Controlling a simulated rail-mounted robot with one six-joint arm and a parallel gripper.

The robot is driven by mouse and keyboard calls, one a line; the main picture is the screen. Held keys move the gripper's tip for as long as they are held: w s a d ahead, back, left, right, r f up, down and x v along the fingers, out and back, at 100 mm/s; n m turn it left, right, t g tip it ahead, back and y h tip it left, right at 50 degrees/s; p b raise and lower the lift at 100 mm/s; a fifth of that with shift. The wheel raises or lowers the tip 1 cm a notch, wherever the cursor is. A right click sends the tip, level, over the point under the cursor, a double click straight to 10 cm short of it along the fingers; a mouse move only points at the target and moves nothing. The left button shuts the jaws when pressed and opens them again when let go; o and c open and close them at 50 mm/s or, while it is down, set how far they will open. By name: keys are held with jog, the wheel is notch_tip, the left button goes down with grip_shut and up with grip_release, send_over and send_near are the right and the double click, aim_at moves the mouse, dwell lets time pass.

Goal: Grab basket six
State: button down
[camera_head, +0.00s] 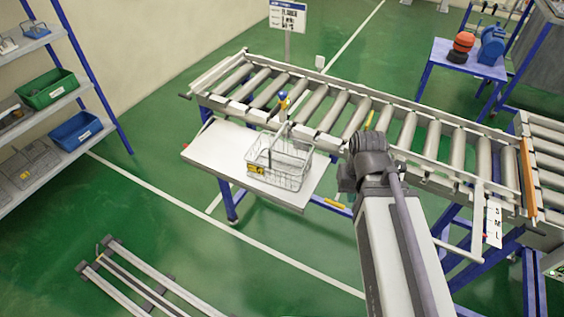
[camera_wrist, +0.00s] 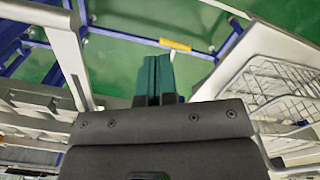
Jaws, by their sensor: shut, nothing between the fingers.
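A wire basket (camera_head: 280,163) with a yellow tag stands on the white side table (camera_head: 215,148) in front of the roller conveyor. I cannot read a number on the tag. In the wrist view, part of the wire basket (camera_wrist: 275,95) shows at the right, beside my gripper (camera_wrist: 155,62). The gripper's dark green fingers are together and hold nothing. They are apart from the basket and point past the table edge toward the green floor. In the head view my arm stands right of the basket, and the fingers are hidden.
The roller conveyor (camera_head: 330,108) runs behind the table. A blue-and-yellow item (camera_head: 282,99) stands at its near edge, close to the basket. A shelf with a green bin (camera_head: 48,89) and a blue bin (camera_head: 76,132) is at the left. Metal rails (camera_head: 150,283) lie on the floor.

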jog(key=c, duration=1.9)
grip_release()
jog(key=o, duration=0.8)
